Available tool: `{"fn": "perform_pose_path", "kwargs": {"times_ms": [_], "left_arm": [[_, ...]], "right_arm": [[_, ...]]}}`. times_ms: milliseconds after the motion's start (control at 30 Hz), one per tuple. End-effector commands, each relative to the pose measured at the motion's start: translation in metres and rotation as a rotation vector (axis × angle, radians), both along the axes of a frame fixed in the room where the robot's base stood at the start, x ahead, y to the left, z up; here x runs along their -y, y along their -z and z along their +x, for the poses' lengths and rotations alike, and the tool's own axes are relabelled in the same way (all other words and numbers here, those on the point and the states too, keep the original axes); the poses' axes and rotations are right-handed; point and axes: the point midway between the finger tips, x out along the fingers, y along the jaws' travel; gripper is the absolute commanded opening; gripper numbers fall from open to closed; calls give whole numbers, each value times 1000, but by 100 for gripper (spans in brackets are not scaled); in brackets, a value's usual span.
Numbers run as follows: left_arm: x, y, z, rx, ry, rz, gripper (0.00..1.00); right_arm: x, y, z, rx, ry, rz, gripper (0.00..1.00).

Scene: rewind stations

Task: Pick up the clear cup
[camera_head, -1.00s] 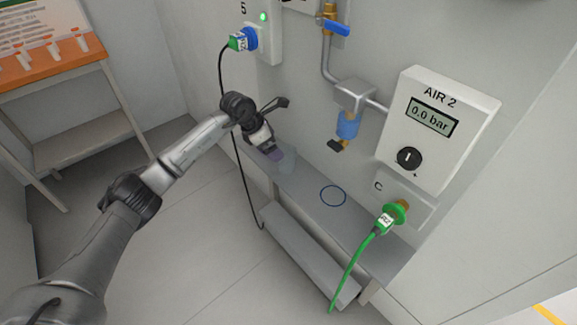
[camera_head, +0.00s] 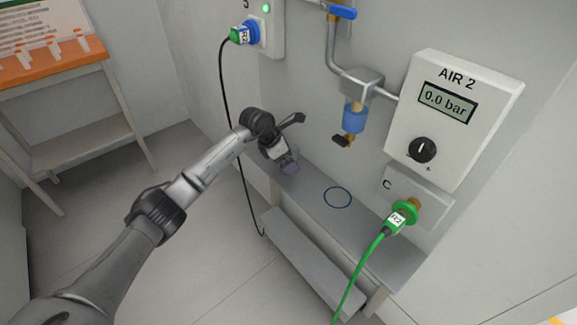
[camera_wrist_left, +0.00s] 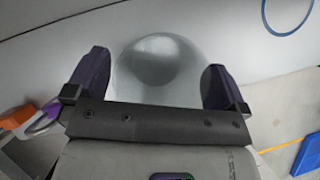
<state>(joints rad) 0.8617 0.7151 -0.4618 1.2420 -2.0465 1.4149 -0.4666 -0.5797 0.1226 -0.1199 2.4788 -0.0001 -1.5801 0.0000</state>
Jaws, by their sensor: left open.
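The clear cup (camera_wrist_left: 158,62) shows in the left wrist view as a faint, see-through round shape between the two purple fingers. My left gripper (camera_head: 287,164) is open, its fingers on either side of the cup with small gaps visible. In the head view the gripper is low over the left end of the grey ledge (camera_head: 312,195) and hides most of the cup. I cannot tell how far down the cup the fingers reach. My right gripper is in neither view.
A blue ring (camera_head: 337,197) is marked on the ledge, right of the gripper. A blue-bowled filter (camera_head: 354,118) hangs above. A black cable (camera_head: 238,165) runs down beside my arm, and a green hose (camera_head: 364,264) drops at the right. The AIR 2 box (camera_head: 452,120) is on the wall.

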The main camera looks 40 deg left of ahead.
Motion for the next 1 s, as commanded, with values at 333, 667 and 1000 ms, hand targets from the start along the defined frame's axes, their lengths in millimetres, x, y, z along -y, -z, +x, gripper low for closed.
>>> {"fn": "perform_pose_path", "kwargs": {"times_ms": [333, 667, 1000], "left_arm": [[0, -1, 0, 0, 0, 0, 87], [0, 0, 0, 0, 0, 0, 55], [0, -1, 0, 0, 0, 1, 47]], "right_arm": [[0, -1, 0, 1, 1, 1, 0], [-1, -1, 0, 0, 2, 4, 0], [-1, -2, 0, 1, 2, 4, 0]]}}
